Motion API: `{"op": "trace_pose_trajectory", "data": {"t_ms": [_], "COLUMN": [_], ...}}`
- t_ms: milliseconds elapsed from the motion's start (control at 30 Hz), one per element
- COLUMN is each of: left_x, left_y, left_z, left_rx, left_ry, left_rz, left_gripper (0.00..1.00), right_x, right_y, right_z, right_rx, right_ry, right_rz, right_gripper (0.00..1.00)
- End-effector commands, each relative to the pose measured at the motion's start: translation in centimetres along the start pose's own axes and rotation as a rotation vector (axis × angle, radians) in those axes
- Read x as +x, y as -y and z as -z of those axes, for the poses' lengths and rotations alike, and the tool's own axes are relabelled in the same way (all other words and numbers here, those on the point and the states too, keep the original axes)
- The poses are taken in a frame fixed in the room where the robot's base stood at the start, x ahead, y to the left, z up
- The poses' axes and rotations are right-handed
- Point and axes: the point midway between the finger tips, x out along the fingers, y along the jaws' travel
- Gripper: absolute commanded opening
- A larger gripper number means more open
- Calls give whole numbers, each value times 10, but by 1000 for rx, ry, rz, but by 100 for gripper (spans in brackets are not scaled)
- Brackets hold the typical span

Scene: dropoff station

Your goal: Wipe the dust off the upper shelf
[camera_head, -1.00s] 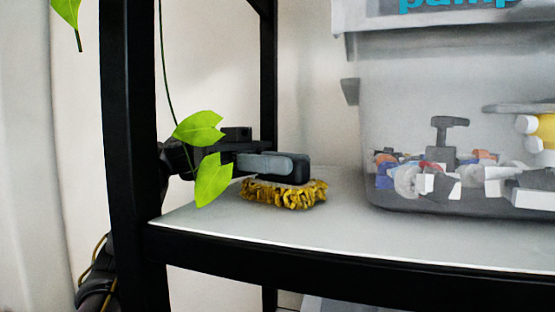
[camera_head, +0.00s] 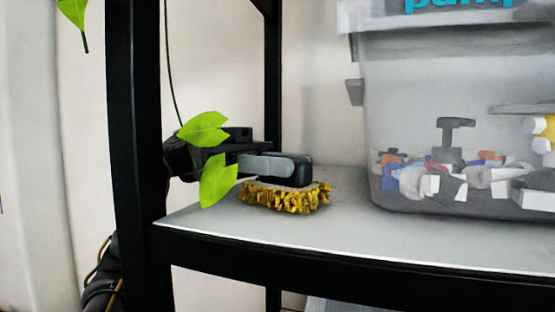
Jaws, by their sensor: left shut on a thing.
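The upper shelf (camera_head: 330,235) is a light grey board with a black front edge. My left gripper (camera_head: 285,168) reaches in from the left, behind the front post, and is shut on a yellow fringed duster (camera_head: 285,197). The duster's fringe appears to touch the shelf surface near its left end. The gripper partly hides the duster's top. No dust can be made out on the shelf. My right gripper is not in view.
A translucent bin (camera_head: 445,150) with mixed small parts stands on the shelf's right. A black post (camera_head: 135,130) stands at the front left. Green leaves (camera_head: 217,180) hang in front of my left gripper. Bare shelf lies between duster and bin.

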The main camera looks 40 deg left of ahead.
Motion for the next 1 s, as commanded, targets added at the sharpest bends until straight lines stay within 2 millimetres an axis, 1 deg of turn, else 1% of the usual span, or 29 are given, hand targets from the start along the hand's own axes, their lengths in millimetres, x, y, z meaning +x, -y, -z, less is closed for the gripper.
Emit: {"op": "trace_pose_trajectory", "data": {"t_ms": [200,433,800,1000], "left_x": [-4,-4,4,6], "left_y": [11,12,-11,-16], "left_z": [-1,-2,-4,-4], "left_rx": [0,1,2,0], "left_ry": [-1,0,2,3], "left_rz": [1,0,-1,-2], "left_gripper": [9,9,9,9], "right_x": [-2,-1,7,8], "right_y": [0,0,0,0], "right_z": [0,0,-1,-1], "right_rx": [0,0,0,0], "right_ry": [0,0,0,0], "right_rz": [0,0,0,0], "right_gripper": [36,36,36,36]}}
